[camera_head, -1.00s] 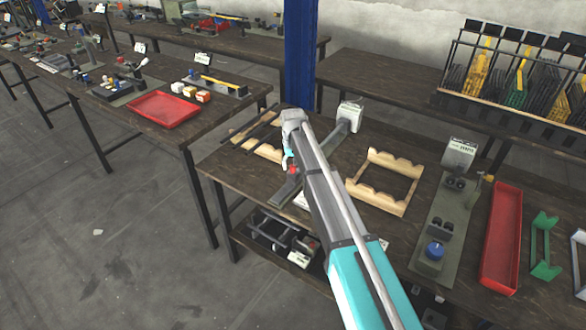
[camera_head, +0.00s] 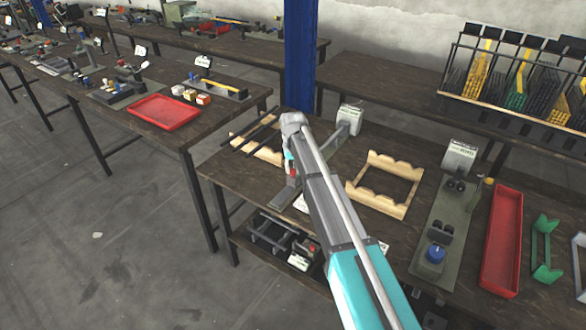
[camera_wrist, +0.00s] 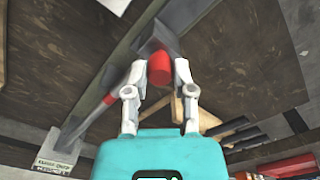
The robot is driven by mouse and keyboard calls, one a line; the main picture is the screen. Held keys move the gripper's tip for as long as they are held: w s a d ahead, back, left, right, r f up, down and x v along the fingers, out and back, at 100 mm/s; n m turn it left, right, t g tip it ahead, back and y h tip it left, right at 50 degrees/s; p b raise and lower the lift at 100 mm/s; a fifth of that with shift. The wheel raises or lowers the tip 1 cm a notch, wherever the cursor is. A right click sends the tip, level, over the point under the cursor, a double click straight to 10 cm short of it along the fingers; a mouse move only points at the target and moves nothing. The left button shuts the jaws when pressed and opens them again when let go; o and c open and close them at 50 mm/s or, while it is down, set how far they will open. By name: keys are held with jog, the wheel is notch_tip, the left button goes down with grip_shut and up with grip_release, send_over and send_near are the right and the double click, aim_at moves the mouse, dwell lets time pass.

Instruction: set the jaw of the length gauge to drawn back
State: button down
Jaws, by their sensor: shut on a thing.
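The length gauge is a long grey rail (camera_head: 286,195) on the dark wooden bench, with a grey box and white label (camera_head: 349,118) at its far end. In the wrist view the rail (camera_wrist: 112,82) runs diagonally to the labelled box (camera_wrist: 55,152). A red knob (camera_wrist: 160,68) sits on a grey block (camera_wrist: 153,36), which I take for the jaw at the rail. My gripper (camera_wrist: 159,72) is shut on this knob, one white finger on each side. In the head view my gripper (camera_head: 291,163) is small and partly hidden by my arm, which covers the middle of the gauge.
A wooden cradle (camera_head: 409,164) lies to the right, and dark rods lie on another wooden rack (camera_head: 240,137) to the left. A grey press fixture (camera_head: 425,264) and a red tray (camera_head: 517,203) stand farther right. A lower shelf holds dark parts.

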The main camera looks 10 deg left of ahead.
jog(key=s, duration=0.2)
jog(key=s+a, duration=0.1)
jog(key=s, duration=0.1)
jog(key=s+a, duration=0.1)
jog(key=s, duration=0.1)
jog(key=shift+s+a, duration=0.25)
jog(key=shift+s, duration=0.05)
jog(key=shift+c, duration=2.3)
grip_release()
jog(key=shift+w, duration=0.2)
